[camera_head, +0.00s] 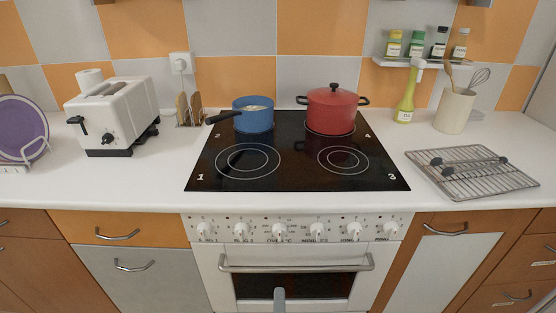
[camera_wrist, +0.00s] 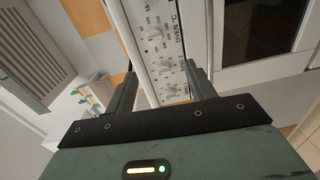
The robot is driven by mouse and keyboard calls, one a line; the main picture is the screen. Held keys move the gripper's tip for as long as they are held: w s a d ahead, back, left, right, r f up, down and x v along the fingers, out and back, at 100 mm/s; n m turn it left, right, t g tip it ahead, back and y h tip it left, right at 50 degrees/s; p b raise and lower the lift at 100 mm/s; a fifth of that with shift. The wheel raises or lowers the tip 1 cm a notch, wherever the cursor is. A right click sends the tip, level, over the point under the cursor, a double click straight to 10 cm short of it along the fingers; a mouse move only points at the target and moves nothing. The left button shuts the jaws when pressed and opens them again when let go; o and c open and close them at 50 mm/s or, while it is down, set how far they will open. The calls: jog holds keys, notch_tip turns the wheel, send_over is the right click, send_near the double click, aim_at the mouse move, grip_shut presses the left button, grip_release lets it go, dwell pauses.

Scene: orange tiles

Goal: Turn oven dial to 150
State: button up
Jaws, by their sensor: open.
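The oven dial (camera_head: 278,230) is a white knob on the oven's control panel, third from the left, above the label "OVEN °C". It also shows in the wrist view (camera_wrist: 152,34), near the top, with numbers around it. Its exact setting is too small to read. My gripper (camera_wrist: 161,68) is open and empty, with one dark finger on each side of the panel strip in the picture. The oven dial appears beyond the fingertips, with no visible contact. In the head view, only a grey part at the bottom centre shows, and the fingers cannot be made out.
Several similar knobs line the panel; a neighbouring knob (camera_wrist: 163,67) appears between the fingertips. The oven door handle (camera_head: 296,264) juts out below. Above are the black hob (camera_head: 290,176), a blue pan (camera_head: 252,120) and a red pot (camera_head: 332,112).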

aim_at(279, 237)
jog(key=w, duration=0.6)
jog(key=w+b, duration=0.1)
jog(key=w, duration=0.4)
jog(key=w+d, duration=0.1)
jog(key=w, duration=0.5)
jog(key=shift+w+r, duration=0.15)
jog(key=shift+w, duration=0.15)
jog(key=shift+c, duration=0.3)
jog(key=c, duration=0.9)
